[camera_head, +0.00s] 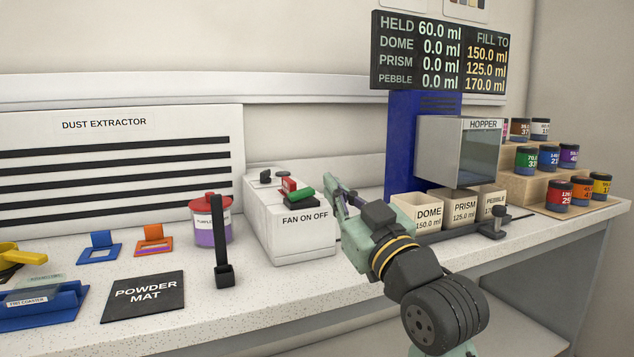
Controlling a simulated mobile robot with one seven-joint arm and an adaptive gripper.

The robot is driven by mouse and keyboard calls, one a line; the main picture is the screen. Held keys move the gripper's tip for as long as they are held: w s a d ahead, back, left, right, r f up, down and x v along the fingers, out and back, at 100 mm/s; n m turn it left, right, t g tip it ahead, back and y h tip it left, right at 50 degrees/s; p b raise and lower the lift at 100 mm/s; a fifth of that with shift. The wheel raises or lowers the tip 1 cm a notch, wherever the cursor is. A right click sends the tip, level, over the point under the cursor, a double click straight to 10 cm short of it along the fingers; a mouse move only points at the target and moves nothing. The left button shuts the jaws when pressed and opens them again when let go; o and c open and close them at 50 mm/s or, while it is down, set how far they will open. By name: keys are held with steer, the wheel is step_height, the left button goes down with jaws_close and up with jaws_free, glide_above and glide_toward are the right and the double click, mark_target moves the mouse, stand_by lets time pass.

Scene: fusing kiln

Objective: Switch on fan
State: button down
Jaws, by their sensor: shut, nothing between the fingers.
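The white fan box (290,238), labelled "FAN ON OFF", stands on the counter at mid-picture. Its top carries a red switch part (289,185) and a green switch part (299,195), side by side. The red part looks raised, but I cannot tell the switch's setting. My gripper (331,190) is shut and empty at the right edge of the box top, just right of the green part. I cannot tell whether it touches the switch. The white dust extractor (105,140), with dark slots, stands behind at the left.
A powder mat (145,297), a black upright stand (221,250) and a red-lidded purple jar (210,220) lie left of the box. Right are labelled bins (429,216), a hopper (453,150) and several coloured jars (560,192) on steps. A display (438,55) hangs above.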

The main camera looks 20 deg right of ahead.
step_height(320, 180, up, 4)
steer(key=f+p, duration=0.1)
steer(key=p, duration=0.2)
glide_above(301, 194)
steer(key=s+d, duration=0.1)
steer(key=f, duration=0.2)
steer(key=d+f, duration=0.1)
steer(key=shift+s+d+f, duration=0.1)
steer(key=shift+f, duration=0.25)
